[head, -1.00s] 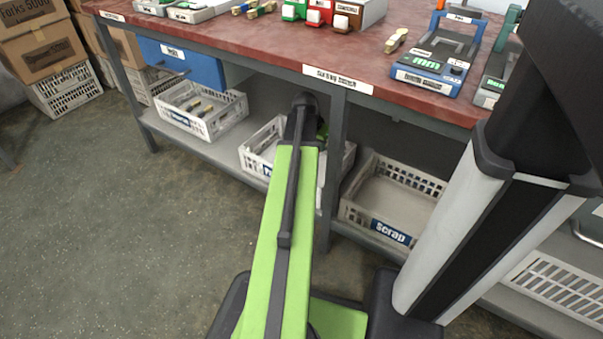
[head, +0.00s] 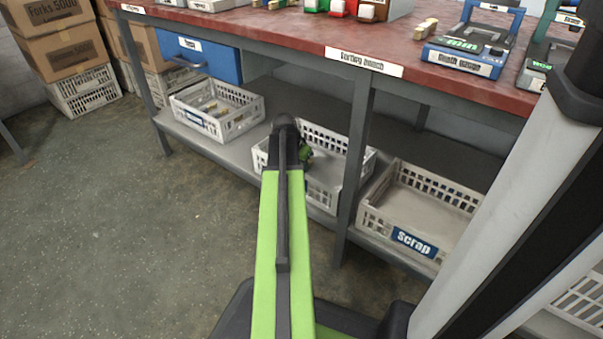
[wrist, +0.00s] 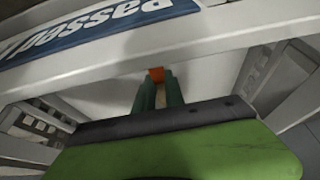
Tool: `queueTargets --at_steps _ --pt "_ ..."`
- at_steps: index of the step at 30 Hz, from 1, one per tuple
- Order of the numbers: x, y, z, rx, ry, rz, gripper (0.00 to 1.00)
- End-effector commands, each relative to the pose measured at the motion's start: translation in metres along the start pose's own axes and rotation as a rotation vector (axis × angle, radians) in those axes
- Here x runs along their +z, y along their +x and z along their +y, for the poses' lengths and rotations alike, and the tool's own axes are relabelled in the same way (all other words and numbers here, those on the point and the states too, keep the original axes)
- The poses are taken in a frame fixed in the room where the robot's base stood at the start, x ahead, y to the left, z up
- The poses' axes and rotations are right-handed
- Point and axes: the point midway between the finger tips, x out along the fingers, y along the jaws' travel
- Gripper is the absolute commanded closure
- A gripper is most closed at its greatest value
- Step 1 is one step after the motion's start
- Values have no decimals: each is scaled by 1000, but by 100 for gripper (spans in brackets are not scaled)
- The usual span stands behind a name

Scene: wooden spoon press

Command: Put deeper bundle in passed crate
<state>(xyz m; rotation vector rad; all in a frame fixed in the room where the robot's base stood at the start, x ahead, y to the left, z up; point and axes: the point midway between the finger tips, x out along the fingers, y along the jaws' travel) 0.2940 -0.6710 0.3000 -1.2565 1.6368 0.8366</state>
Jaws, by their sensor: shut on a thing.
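My gripper (wrist: 159,92) is shut on a small bundle (wrist: 161,96). In the wrist view only a pale strip and an orange end of it show between the dark green fingers; the rest is hidden. The fingers point into the white passed crate, whose blue "Passed" label (wrist: 100,27) is on the near wall at the top of the picture. In the head view my gripper (head: 305,155) is partly hidden behind my arm, over the left part of the passed crate (head: 327,190) on the lower shelf. I cannot tell whether the bundle touches the crate floor.
A scrap crate (head: 415,243) stands to the right, beyond a bench leg (head: 351,170). A crate holding several pieces (head: 216,128) stands to the left. The bench top (head: 290,32) overhangs the shelf. A pale bundle (head: 422,30) lies on it beside the depth gauge (head: 468,52).

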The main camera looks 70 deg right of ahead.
Motion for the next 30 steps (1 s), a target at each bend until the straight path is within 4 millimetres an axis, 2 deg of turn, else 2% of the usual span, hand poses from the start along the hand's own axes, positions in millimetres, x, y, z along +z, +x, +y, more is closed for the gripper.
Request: queueTargets --at_steps 1,6,11,12,17,26,30 --pt "4 9 0 0 0 0 100" --pt "2 4 0 0 -1 0 100" --pt "4 8 0 0 -1 0 100" --pt "3 7 0 0 -1 0 82" --pt "3 6 -1 0 -1 0 62" --pt "3 5 -1 -1 -2 0 62" --pt "1 -5 -1 -1 -2 0 62"
